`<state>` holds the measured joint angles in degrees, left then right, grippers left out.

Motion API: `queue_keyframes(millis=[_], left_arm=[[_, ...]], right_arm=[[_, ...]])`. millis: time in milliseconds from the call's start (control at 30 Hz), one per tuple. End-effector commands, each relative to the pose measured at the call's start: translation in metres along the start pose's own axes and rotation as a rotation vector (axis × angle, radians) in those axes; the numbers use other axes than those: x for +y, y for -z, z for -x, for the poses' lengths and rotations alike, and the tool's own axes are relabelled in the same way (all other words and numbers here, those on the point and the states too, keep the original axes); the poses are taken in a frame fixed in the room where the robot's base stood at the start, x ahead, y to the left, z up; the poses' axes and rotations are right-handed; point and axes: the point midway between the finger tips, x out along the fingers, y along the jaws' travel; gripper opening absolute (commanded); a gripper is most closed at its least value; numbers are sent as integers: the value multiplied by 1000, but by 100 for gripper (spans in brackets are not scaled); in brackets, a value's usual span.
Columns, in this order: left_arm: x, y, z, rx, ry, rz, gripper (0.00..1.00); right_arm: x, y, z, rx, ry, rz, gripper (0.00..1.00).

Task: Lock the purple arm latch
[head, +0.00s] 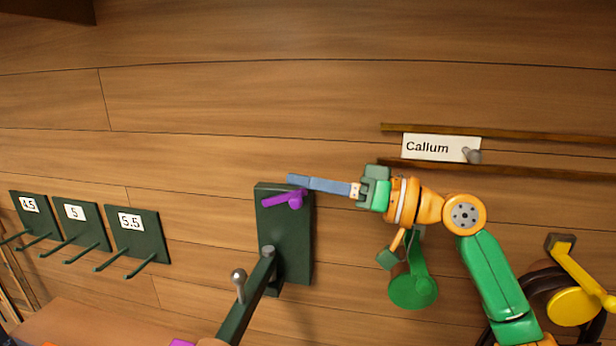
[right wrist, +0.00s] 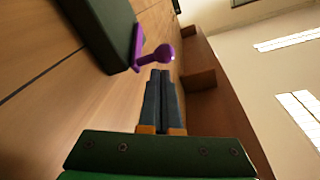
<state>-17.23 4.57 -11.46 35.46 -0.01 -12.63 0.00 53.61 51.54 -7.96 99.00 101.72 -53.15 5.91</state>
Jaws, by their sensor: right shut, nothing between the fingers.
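The purple arm latch (head: 283,199) is on the upper part of a dark green wall plate (head: 290,245). It lies nearly level, tilted slightly, with a rounded knob at its right end. The right wrist view also shows the purple latch (right wrist: 152,57), its knob standing out from the plate. My right gripper (head: 291,179) reaches in from the right with its blue fingers shut and empty, just above the latch. In the right wrist view the fingertips (right wrist: 161,74) lie close to the knob; I cannot tell whether they touch. My left gripper is not in view.
A dark green arm (head: 250,295) juts from the plate toward me, with a grey ball-topped pin (head: 239,280). Several numbered peg plates (head: 134,240) hang at left. A "Callum" sign (head: 430,148) sits between wooden rails at right. The wall above the plate is clear.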

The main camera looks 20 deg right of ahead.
Motion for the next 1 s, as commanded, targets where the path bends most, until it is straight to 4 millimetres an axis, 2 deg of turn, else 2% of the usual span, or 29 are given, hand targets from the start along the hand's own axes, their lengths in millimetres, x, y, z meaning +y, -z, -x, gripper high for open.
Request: queue_keyframes(millis=[100, 433, 733, 833, 1000], left_arm=[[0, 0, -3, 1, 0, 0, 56], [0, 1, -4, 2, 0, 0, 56], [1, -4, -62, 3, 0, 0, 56], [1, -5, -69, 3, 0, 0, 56], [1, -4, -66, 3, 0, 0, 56]], right_arm=[[1, -9, 3, -2, -2, 0, 0], [1, -10, 4, 0, 0, 0, 0], [16, -39, 11, 96, 48, -16, 0], [19, -44, 14, 95, 48, -17, 0], [19, -43, 14, 89, 46, -18, 0]])
